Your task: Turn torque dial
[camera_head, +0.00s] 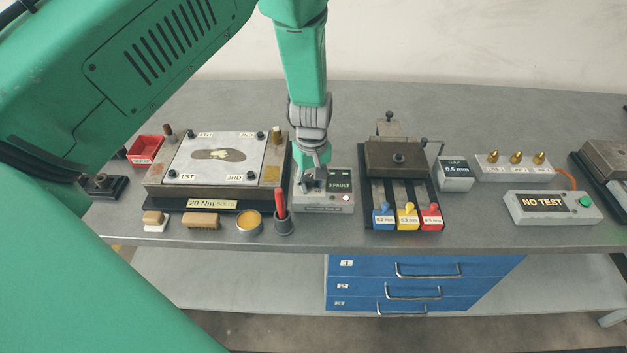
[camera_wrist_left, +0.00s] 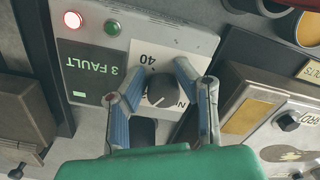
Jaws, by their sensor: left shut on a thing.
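The torque dial is a dark round knob (camera_wrist_left: 161,90) on a light grey control box (camera_head: 328,205), with "40" printed beside it in the left wrist view. My left gripper (camera_wrist_left: 160,98) reaches down onto the box and is shut on the knob, one finger on each side. In the head view the left gripper (camera_head: 314,180) hides most of the dial. The box's display (camera_wrist_left: 90,65) reads "3 FAULT", and a red light (camera_wrist_left: 72,19) glows beside a dull green one (camera_wrist_left: 112,28). My right gripper is not in view.
Left of the box is a metal plate fixture (camera_head: 160,172) with numbered corners and a "20 Nm" label. A cup with a red-handled tool (camera_head: 283,224) stands in front. A dark clamp fixture (camera_head: 397,157) is close on the right. A "NO TEST" box (camera_head: 535,208) stands further right.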

